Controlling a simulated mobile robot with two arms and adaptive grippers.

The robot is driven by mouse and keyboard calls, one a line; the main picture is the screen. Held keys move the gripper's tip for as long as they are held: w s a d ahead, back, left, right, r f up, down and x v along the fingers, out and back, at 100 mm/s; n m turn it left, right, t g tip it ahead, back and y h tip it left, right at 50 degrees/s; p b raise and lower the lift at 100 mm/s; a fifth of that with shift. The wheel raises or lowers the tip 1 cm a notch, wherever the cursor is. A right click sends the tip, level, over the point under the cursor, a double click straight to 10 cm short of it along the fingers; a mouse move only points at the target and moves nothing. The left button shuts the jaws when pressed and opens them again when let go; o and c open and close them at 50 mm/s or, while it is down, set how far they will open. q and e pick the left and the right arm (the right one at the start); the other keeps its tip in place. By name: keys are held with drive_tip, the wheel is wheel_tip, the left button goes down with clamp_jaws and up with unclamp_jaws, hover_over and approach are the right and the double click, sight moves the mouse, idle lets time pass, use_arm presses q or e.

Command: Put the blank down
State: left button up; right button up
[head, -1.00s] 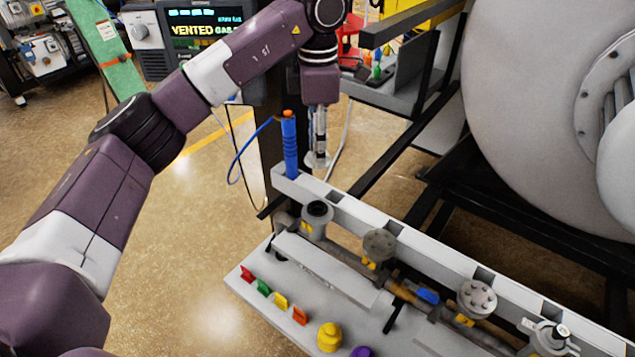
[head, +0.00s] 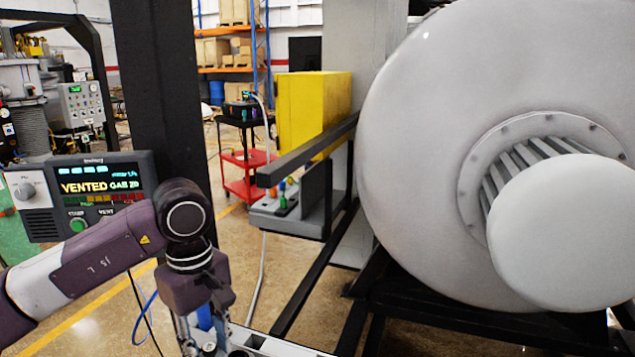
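My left arm comes in from the left, and its wrist points down near the bottom edge. My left gripper (head: 201,335) is only partly in view there, cut off by the picture's lower edge. I cannot tell whether it is open or shut, or whether it holds anything. I cannot make out the blank in this view. A small end of the pale rail with the fittings (head: 265,343) shows just right of the gripper. My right gripper is not in view.
The large grey round furnace body (head: 420,170) fills the right side. A control panel reading VENTED (head: 95,192) is at left beside a dark post (head: 160,90). Dark frame bars (head: 310,280) run below the furnace. A yellow box (head: 305,115) and red cart (head: 245,175) stand behind.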

use_arm(q)
drive_tip(key=s+f+m, duration=0.7)
drive_tip(key=s+m, duration=0.3)
drive_tip(key=s, duration=0.3)
drive_tip(key=shift+a+m, duration=0.25)
drive_tip(key=shift+m, duration=0.15)
drive_tip(key=shift+f, duration=0.1)
